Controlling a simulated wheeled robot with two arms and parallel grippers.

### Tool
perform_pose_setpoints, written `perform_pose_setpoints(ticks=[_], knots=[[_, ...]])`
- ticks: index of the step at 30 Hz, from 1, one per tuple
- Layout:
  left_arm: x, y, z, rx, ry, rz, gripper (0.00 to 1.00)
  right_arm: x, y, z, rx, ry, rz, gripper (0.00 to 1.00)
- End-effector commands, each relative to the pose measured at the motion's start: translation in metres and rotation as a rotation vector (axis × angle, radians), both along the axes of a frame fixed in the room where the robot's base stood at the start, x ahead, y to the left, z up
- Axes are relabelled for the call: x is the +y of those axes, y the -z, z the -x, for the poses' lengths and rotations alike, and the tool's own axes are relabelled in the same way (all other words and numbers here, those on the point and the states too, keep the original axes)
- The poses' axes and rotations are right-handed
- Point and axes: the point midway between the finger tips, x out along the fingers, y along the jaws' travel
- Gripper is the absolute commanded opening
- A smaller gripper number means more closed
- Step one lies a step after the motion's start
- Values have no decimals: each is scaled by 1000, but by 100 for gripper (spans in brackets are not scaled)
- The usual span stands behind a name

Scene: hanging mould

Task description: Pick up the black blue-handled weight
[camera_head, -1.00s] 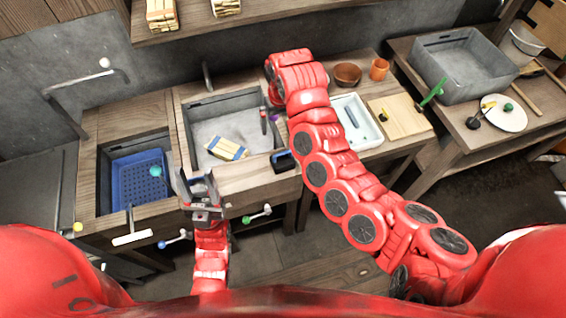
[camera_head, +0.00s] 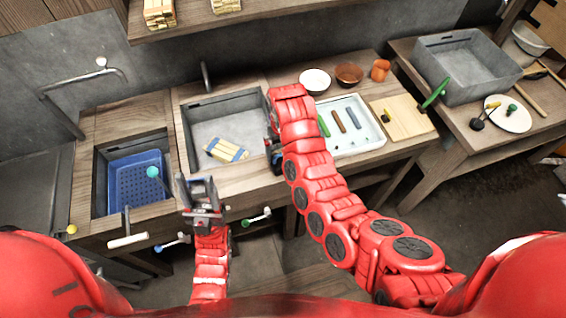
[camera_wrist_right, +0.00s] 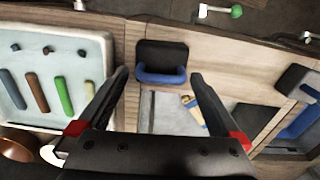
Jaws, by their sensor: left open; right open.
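The black weight with a blue handle (camera_wrist_right: 162,58) lies on the wooden counter edge between the sink and the white tray. In the right wrist view my right gripper (camera_wrist_right: 160,80) is open, with one finger on each side of the blue handle and the fingertips apart from it. In the head view the weight (camera_head: 278,164) is partly hidden by my right arm, and the right fingers are mostly hidden too. My left gripper (camera_head: 200,190) is open and empty in front of the counter, left of the weight.
A blue basket (camera_head: 135,185) sits in the left basin. The white tray (camera_head: 372,140) holds several coloured bars. A white bowl (camera_head: 314,82) and brown bowl (camera_head: 349,75) stand behind it.

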Motion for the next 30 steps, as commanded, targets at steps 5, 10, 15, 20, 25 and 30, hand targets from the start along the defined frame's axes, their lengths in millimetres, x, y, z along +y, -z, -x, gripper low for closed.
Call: perform_pose_setpoints(ticks=[5,10,15,20,25,30], knots=[[0,-15,0,0,0,0,50,-1,11,4,8,-1,3,100],[0,-29,0,0,0,0,50,-2,35,8,6,-1,2,100],[0,-32,0,1,0,0,50,-2,49,6,1,0,3,100],[0,-33,0,1,0,0,50,-2,54,6,0,2,1,100],[0,-33,0,0,0,0,50,-1,54,6,0,2,0,100],[0,-33,0,0,0,0,50,-1,54,6,0,1,0,71]])
